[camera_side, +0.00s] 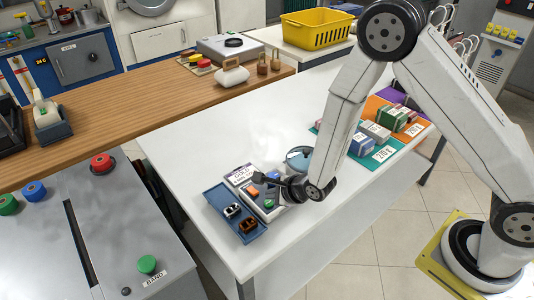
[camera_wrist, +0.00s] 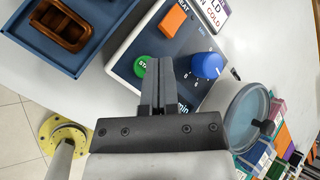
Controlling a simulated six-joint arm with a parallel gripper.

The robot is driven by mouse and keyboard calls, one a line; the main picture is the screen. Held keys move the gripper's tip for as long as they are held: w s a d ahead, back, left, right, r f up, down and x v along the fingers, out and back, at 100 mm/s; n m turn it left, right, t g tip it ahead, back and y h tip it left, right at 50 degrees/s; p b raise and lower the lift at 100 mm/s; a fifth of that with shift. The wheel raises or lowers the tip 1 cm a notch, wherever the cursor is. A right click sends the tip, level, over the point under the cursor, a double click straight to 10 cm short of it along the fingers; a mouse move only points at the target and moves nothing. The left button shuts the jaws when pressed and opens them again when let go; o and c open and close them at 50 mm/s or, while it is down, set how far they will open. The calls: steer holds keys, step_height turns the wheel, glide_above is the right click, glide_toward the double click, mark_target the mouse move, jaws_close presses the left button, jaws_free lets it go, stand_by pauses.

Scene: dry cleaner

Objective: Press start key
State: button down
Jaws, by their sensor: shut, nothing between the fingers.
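The start key is a round green button (camera_wrist: 140,67) on a white and dark blue control box (camera_wrist: 121,60). In the side view the green key (camera_side: 269,204) shows on the box just left of my gripper. My gripper (camera_wrist: 160,62) is shut and empty. In the wrist view its fingertips lie over the box panel, just right of the green key; I cannot tell if they touch it. An orange key (camera_wrist: 173,22) and a blue knob (camera_wrist: 207,66) sit on the same panel.
A blue tray (camera_side: 217,197) with small brown and dark pieces stands left of the box. A round lidded dish (camera_wrist: 247,112) stands close on the right. Behind is a COLD sign (camera_side: 239,173). Coloured mats (camera_side: 388,151) with boxes lie farther right. The table's middle is clear.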

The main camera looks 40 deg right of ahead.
mark_target(272, 204)
steer(key=shift+r, duration=2.45)
steer(key=s+d+r+n+g, duration=0.2)
steer(key=s+n, duration=0.3)
steer(key=n, duration=0.3)
steer(key=s+d+r+n+g+h, duration=0.1)
steer(key=s+d+r+n, duration=0.3)
steer(key=n, duration=0.4)
steer(key=s+d+r+n+g+h, duration=0.1)
steer(key=s+d+r+n+g, duration=0.2)
steer(key=s+d+n, duration=0.2)
steer(key=s+n, duration=0.1)
steer(key=n, duration=0.2)
steer(key=shift+r+n, duration=0.3)
